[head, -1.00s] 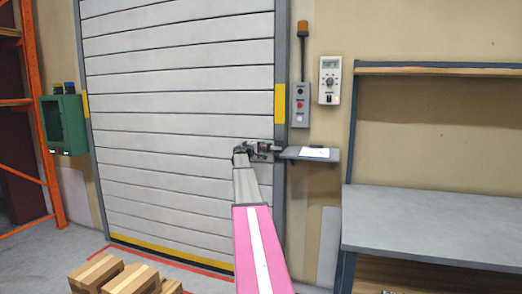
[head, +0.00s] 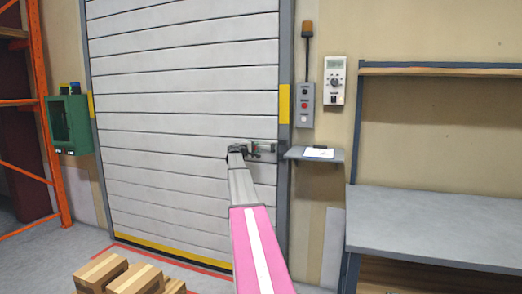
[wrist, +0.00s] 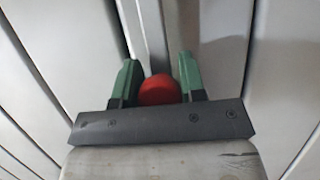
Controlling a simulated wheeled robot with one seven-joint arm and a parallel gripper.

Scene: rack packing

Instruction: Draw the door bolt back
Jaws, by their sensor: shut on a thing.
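The door bolt (head: 262,147) is a small grey metal fitting at the right edge of the white slatted door (head: 185,100). In the wrist view a red round knob (wrist: 159,90) sits between the two green fingers of my gripper (wrist: 160,80), with a grey bar (wrist: 155,35) running away behind it. My gripper, also at the bolt in the head view (head: 243,150), is shut on the red knob. My arm hides part of the door below the bolt, and the knob cannot be made out in the head view.
A small shelf with a white paper (head: 319,153) juts out just right of the bolt. A control box (head: 304,105) and a keypad unit (head: 334,80) hang above it. A grey workbench (head: 430,225) stands at right; cardboard boxes (head: 125,277) are at lower left.

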